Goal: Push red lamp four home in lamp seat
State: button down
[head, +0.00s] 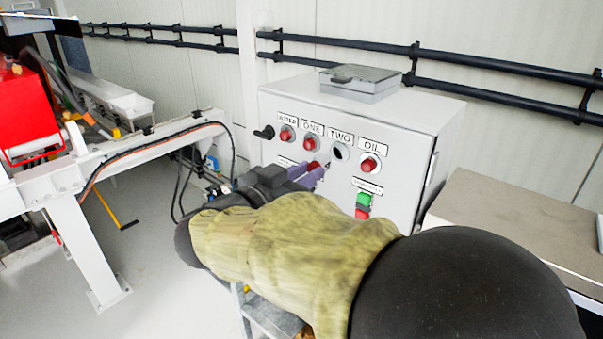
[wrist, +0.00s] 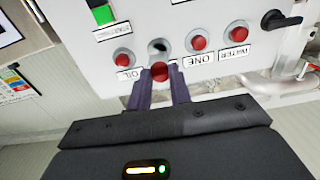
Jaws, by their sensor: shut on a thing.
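My gripper (head: 310,174) has purple fingers shut on a red lamp (head: 313,167), in front of the grey control panel (head: 300,105). In the wrist view the red lamp (wrist: 160,72) sits between the fingertips of my gripper (wrist: 159,82). The lamp seat (head: 339,152) under the label TWO is an empty dark hole with a pale rim. In the wrist view the lamp seat (wrist: 158,46) is just beyond the held lamp. The lamp appears apart from the seat, below it on the panel; the exact gap to the panel cannot be told.
Red lamps sit under the labels WATER (head: 286,133), ONE (head: 311,143) and OIL (head: 369,164). A black rotary handle (head: 264,132) sticks out at the panel's left. Green and red buttons (head: 363,205) are lower right. A grey box (head: 360,83) rests on top.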

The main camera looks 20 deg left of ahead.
aim_at(328, 160)
jog(key=shift+x, duration=1.7)
jog(key=shift+p, duration=0.8)
jog(key=shift+p+x, duration=0.35)
jog(key=shift+x, duration=1.4)
dwell(0.6)
jog(key=c, duration=1.2)
grip_release()
jog(key=shift+s, duration=0.1)
